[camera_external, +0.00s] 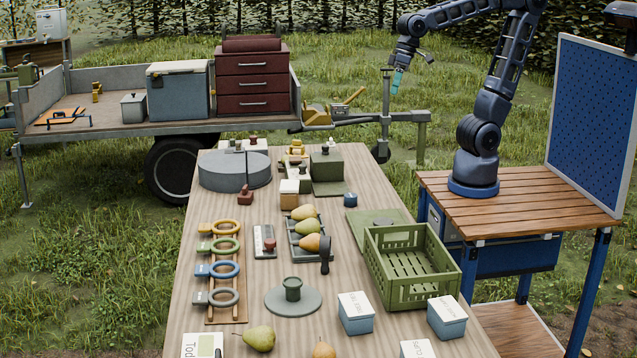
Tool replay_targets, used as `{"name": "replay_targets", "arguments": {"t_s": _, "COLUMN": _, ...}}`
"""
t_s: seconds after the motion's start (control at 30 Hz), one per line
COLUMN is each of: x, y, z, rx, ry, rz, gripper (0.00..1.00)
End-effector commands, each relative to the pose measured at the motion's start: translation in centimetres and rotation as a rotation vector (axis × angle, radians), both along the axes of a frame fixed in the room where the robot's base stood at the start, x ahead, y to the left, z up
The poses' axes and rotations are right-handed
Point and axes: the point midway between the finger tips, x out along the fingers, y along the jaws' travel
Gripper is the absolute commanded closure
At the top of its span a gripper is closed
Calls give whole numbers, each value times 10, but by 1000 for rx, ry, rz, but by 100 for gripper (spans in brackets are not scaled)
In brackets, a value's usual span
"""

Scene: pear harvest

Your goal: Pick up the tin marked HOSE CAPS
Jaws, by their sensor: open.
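Three small blue tins with white, lettered lids stand at the near right of the long wooden table: one left of the others (356,314), one at the right edge (447,318), and one cut off by the bottom edge (417,349). The lettering is too small to tell surely which one reads HOSE CAPS. My gripper (397,82) is high at the back, beyond the table's far right end and far from all three tins. It points down, is open, and nothing shows in it.
A green crate (412,290) stands just behind the tins. A grey disc (293,301) with a green knob lies left of them. Pears, colored rings (224,245) and a tray of pears fill the table's middle. A blue pegboard (595,110) rises right of my base.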

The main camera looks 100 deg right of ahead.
Motion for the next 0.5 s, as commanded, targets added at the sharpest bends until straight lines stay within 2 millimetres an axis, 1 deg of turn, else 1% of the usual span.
{"name": "replay_targets", "arguments": {"t_s": 0.03, "x": 13, "y": 13, "z": -1, "rx": 16, "ry": 21, "rz": -19, "gripper": 12}}
{"name": "replay_targets", "arguments": {"t_s": 0.17, "x": 41, "y": 46, "z": -2, "rx": 58, "ry": 68, "rz": -96, "gripper": 12}}
{"name": "replay_targets", "arguments": {"t_s": 0.2, "x": 49, "y": 56, "z": -3, "rx": 70, "ry": 83, "rz": -120, "gripper": 12}}
{"name": "replay_targets", "arguments": {"t_s": 0.37, "x": 80, "y": 104, "z": -11, "rx": 105, "ry": 142, "rz": -216, "gripper": 12}}
{"name": "replay_targets", "arguments": {"t_s": 0.47, "x": 97, "y": 136, "z": -18, "rx": 121, "ry": 179, "rz": -278, "gripper": 12}}
{"name": "replay_targets", "arguments": {"t_s": 0.5, "x": 103, "y": 149, "z": -22, "rx": 126, "ry": 194, "rz": -304, "gripper": 12}}
